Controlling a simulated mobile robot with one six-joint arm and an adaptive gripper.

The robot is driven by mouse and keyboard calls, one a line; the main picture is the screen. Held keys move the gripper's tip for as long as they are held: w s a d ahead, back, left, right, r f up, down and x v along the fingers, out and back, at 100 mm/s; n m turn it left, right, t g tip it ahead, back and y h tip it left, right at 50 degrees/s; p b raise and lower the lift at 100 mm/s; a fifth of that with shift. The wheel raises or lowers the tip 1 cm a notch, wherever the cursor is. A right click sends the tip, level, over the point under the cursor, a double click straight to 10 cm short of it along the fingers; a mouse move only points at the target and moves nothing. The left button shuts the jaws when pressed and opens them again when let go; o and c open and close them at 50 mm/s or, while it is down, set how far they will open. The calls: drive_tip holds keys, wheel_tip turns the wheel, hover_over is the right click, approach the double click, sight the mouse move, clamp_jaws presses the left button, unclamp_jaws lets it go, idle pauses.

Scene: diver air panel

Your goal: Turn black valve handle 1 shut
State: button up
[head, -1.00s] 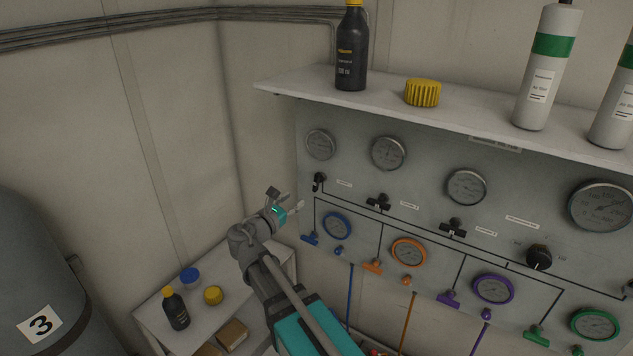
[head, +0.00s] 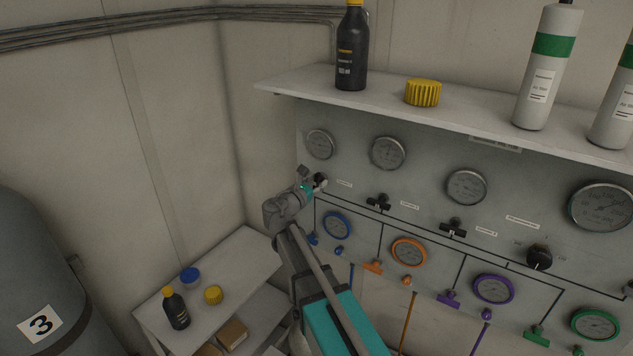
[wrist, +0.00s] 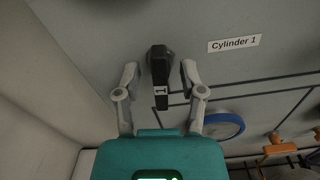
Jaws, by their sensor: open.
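Black valve handle 1 (wrist: 159,72) is on the grey panel beside the "Cylinder 1" label (wrist: 234,43). In the wrist view it points down, roughly in line with the view, and carries a small white "1" tag. My gripper (wrist: 160,77) is open, with one finger on each side of the handle and a visible gap on both sides. In the head view my gripper (head: 314,182) is at the panel's left end and covers most of the handle (head: 320,180).
Other black valve handles (head: 378,202) and (head: 453,228) sit to the right. A blue-rimmed gauge (head: 337,225) is just below right. A shelf (head: 290,85) with bottles overhangs the panel. The wall (wrist: 45,85) is close on the left.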

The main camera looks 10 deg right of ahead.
drive_tip(key=shift+w+d, duration=0.1)
drive_tip(key=shift+d, duration=0.05)
clamp_jaws()
drive_tip(key=shift+m, duration=0.4)
drive_tip(key=m, duration=0.7)
drive_tip(key=shift+d+f+m, duration=0.1)
drive_tip(key=shift+m, duration=0.3)
drive_tip(key=m, duration=0.3)
drive_tip(key=shift+f+m, duration=0.1)
drive_tip(key=shift+m, duration=0.2)
drive_tip(key=m, duration=0.4)
drive_tip(key=shift+s+f+b, duration=0.1)
drive_tip(key=shift+s+b, duration=0.1)
drive_tip(key=shift+b, duration=0.1)
